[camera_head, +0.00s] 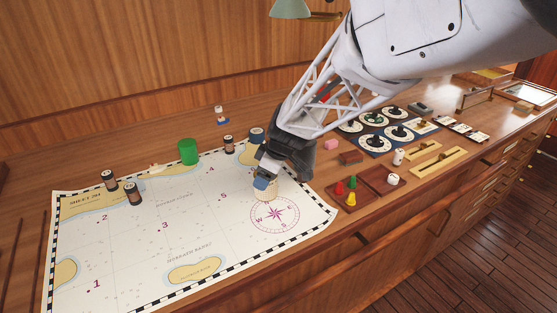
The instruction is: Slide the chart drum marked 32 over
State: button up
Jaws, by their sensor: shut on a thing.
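The chart (150,263) lies on the wooden desk. My gripper (264,183) is low over its right part, just above the compass rose. It is shut on a pale, drum-like thing (266,195), mostly hidden by the fingers. I cannot read a number on it. Several dark drums with copper-coloured bands stand about: one drum (108,180) and a second drum (132,193) at the chart's left, a third drum (229,145) near its far edge, and a blue-topped drum (257,136) beside my wrist. Their marks are too small to read, so I cannot tell which is 32.
A green cylinder (188,151) stands at the chart's far edge. The chart's front middle is clear.

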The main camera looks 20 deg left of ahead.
jog(key=o, duration=1.1)
jog(key=shift+v, duration=3.9)
jog(key=shift+d, duration=0.1)
